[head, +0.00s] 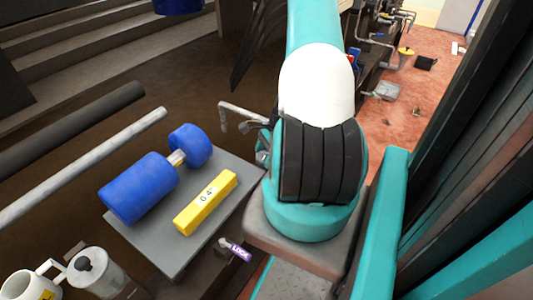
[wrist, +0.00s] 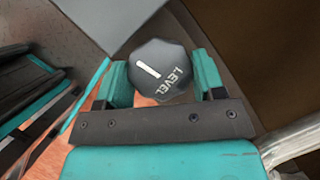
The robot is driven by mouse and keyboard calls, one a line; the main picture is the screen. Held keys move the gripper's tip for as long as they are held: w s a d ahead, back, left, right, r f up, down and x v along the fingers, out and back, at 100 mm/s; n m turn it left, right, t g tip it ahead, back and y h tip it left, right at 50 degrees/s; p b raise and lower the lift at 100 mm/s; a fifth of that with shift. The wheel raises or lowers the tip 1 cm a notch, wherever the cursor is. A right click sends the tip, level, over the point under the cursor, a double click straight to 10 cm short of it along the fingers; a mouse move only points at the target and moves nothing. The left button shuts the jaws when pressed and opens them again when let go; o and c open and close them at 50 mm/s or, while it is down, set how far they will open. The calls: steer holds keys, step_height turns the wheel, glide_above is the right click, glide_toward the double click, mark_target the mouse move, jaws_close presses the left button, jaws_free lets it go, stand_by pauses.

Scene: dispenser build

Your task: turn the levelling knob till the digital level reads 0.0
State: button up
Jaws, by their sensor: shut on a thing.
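The yellow digital level (head: 205,203) lies on a grey plate (head: 150,240) in the head view, beside a blue dumbbell-shaped piece. Its small display appears to read 0.4°. The levelling knob (wrist: 160,70) is dark grey and faceted, marked LEVEL, with a white line on its face. My gripper (wrist: 162,82) is shut on the knob, with one teal finger on each side of it in the wrist view. My arm hides the knob in the head view, and little of the gripper shows there.
The blue dumbbell-shaped piece (head: 138,187) rests on the plate left of the level. A purple LOCK tag (head: 240,252) and small lever sit by the plate's near right edge. Pipes (head: 385,40) and reddish floor lie at far right.

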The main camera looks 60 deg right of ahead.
steer(key=shift+r, duration=0.1)
steer(key=shift+r+n+g+p, duration=0.1)
steer(key=shift+n+g+p, duration=0.3)
steer(key=shift+n+p, duration=0.8)
steer(key=n+g+p, duration=0.1)
steer(key=n+p, duration=0.1)
steer(key=n, duration=0.1)
steer(key=shift+w+n+y, duration=0.1)
steer(key=shift+n+y, duration=0.2)
steer(key=shift+y, duration=0.1)
steer(key=n+g+p, duration=0.1)
steer(key=n, duration=0.2)
steer(key=n+g+p, duration=0.1)
steer(key=n, duration=0.1)
steer(key=shift+f+n+g, duration=0.2)
steer(key=shift+n+g, duration=0.1)
steer(key=shift+n, duration=0.1)
steer(key=o, duration=0.6)
steer(key=shift+o, duration=0.2)
